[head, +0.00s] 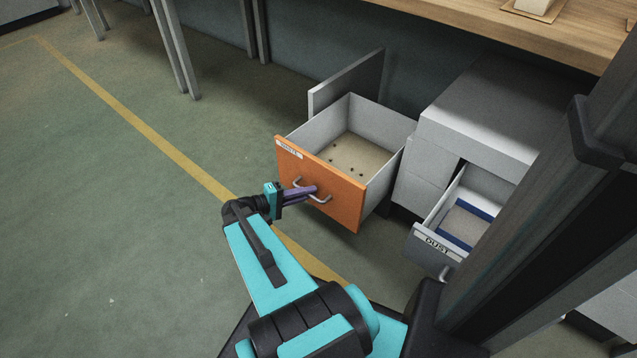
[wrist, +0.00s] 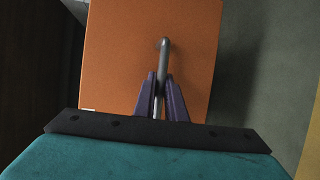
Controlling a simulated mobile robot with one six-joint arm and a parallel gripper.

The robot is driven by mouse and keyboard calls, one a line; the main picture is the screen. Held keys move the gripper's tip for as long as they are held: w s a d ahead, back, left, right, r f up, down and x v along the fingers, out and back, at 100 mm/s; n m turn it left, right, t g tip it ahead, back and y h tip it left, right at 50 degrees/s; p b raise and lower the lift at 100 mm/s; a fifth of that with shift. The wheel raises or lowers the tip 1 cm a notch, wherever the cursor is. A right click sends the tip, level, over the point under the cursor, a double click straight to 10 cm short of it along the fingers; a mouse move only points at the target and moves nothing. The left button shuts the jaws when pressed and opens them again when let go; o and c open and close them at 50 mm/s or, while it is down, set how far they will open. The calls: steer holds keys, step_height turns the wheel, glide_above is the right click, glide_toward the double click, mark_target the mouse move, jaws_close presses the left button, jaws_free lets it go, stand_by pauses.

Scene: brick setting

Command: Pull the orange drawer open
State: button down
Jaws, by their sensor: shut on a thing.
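The orange drawer (head: 335,192) stands well out from its cabinet in the head view, with its grey inside and several small dark bits on its floor in sight. Its front fills the middle of the wrist view (wrist: 115,60). A curved metal handle (head: 325,200) is fixed across that front and also shows in the wrist view (wrist: 163,60). My gripper (head: 312,190) reaches the handle from the left, and its purple fingers (wrist: 161,95) are shut on the handle bar.
A grey drawer labelled DUST (head: 432,248) is partly open at the right. The grey cabinet (head: 480,115) stands beneath a wooden bench top (head: 500,32). A dark post (head: 550,190) rises at the right. The green floor (head: 110,200) at the left is clear.

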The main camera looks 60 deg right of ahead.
steer(key=w+a+p, duration=0.1)
steer(key=w+a, duration=0.3)
steer(key=a, duration=1.1)
steer(key=shift+a, duration=0.1)
steer(key=c, duration=2.1)
jaws_free()
steer(key=p+v, duration=0.4)
steer(key=v, duration=0.9)
steer(key=shift+w+a+r, duration=0.1)
steer(key=shift+w+a, duration=0.1)
steer(key=shift+a, duration=0.1)
steer(key=shift+p, duration=0.35)
